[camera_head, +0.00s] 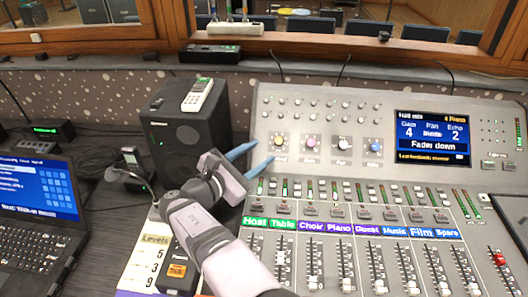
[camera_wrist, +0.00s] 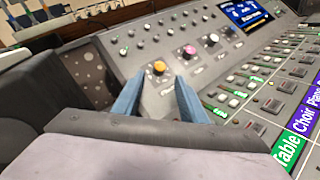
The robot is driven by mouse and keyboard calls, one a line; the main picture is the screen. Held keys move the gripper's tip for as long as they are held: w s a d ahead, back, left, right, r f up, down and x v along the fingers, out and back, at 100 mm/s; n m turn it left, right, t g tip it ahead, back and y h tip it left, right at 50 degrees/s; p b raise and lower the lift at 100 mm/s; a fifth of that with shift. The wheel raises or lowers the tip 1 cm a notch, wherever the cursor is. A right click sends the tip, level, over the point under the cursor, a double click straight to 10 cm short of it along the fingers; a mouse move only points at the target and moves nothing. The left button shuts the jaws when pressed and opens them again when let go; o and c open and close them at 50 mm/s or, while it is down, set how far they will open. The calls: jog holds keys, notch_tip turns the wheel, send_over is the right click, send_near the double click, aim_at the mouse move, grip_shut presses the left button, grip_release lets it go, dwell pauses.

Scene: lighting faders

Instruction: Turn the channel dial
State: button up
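The mixing desk (camera_head: 400,190) carries a row of four dials: yellow (camera_head: 279,141), purple (camera_head: 311,142), white (camera_head: 344,143) and blue (camera_head: 375,146). Their labels are too small to read surely, so I cannot tell by label which is the channel dial. My gripper (camera_head: 263,153) is open, its two blue fingers pointing at the yellow dial from the left and front. In the wrist view the yellow dial (camera_wrist: 159,68) shows between and beyond the fingertips, apart from them. The screen (camera_head: 432,138) reads "4 Piano", Gain 4, Echo 2 and "Fader down".
A black speaker (camera_head: 175,130) with a remote (camera_head: 198,95) on top stands left of the desk. Faders (camera_head: 345,270) and buttons fill the desk's front.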

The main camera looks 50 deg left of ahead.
jog(key=shift+s, duration=0.2)
jog(key=shift+w, duration=0.1)
jog(key=shift+c, duration=0.2)
jog(key=w+d+r+n+t, duration=0.2)
jog(key=w+d+r, duration=0.3)
jog(key=d+r, duration=0.1)
jog(key=f+n+y, duration=0.1)
jog(key=s+f+n+g+y, duration=0.1)
jog(key=f+n+y, duration=0.1)
jog(key=s+f+n+y+b, duration=0.1)
jog(key=shift+a+f+n+g, duration=0.15)
jog(key=shift+f+n+g, duration=0.15)
jog(key=shift+f+n, duration=0.1)
jog(key=s+f+n+y, duration=0.1)
jog(key=s+a+f+g+y, duration=0.1)
jog(key=shift+a+f+n+y, duration=0.1)
jog(key=shift+a+n+y, duration=0.2)
jog(key=shift+n, duration=0.1)
jog(key=shift+s+a+f+m+g, duration=0.1)
jog(key=shift+a+m+g, duration=0.1)
jog(key=shift+m+g, duration=0.1)
